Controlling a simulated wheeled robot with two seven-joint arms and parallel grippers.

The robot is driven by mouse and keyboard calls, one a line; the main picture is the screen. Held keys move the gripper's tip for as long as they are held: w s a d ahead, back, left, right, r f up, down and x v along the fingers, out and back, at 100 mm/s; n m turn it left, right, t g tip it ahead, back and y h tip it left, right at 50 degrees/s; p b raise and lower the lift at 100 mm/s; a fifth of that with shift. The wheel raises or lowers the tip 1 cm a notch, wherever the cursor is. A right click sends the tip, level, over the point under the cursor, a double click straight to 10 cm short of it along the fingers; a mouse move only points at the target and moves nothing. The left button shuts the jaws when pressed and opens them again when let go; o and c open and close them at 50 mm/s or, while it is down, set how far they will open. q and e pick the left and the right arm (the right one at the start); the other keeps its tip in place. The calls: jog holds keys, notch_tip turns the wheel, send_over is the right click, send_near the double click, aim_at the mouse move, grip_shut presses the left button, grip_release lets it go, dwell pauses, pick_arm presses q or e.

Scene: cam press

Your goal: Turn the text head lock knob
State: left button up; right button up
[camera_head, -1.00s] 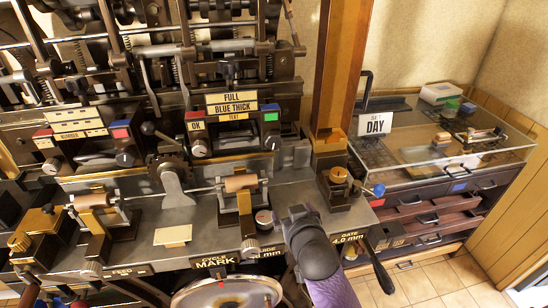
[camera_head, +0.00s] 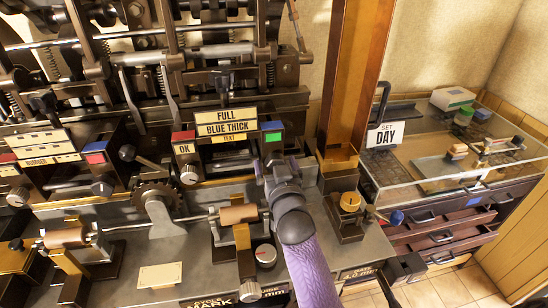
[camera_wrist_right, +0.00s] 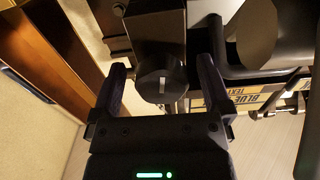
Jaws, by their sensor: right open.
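The text head (camera_head: 230,150) is a dark block under signs reading "FULL", "BLUE THICK" and "TEXT" (camera_head: 229,139), with a green patch on its right end. Its dark lock knob (camera_wrist_right: 162,83), with a pale line on its face, shows in the right wrist view between the two fingers. In the head view the gripper hides the knob. My right gripper (camera_head: 268,168) is open at the text head's right end, one finger on each side of the knob with gaps showing. Whether the fingertips reach past its face is unclear. My left gripper is not in view.
A number head (camera_head: 40,150) with its own knob stands at left. Below are rollers (camera_head: 238,214) and a round dial (camera_head: 265,256). A wooden post (camera_head: 347,80) and brass-topped block (camera_head: 348,203) stand right of my arm. Farther right is a glass display case (camera_head: 450,165).

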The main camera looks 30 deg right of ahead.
jog(key=shift+s+a+r, duration=0.15)
jog(key=shift+s, duration=0.2)
jog(key=shift+s+a, duration=0.1)
jog(key=shift+s, duration=0.05)
jog(key=shift+c, duration=1)
jog(key=c, duration=1.1)
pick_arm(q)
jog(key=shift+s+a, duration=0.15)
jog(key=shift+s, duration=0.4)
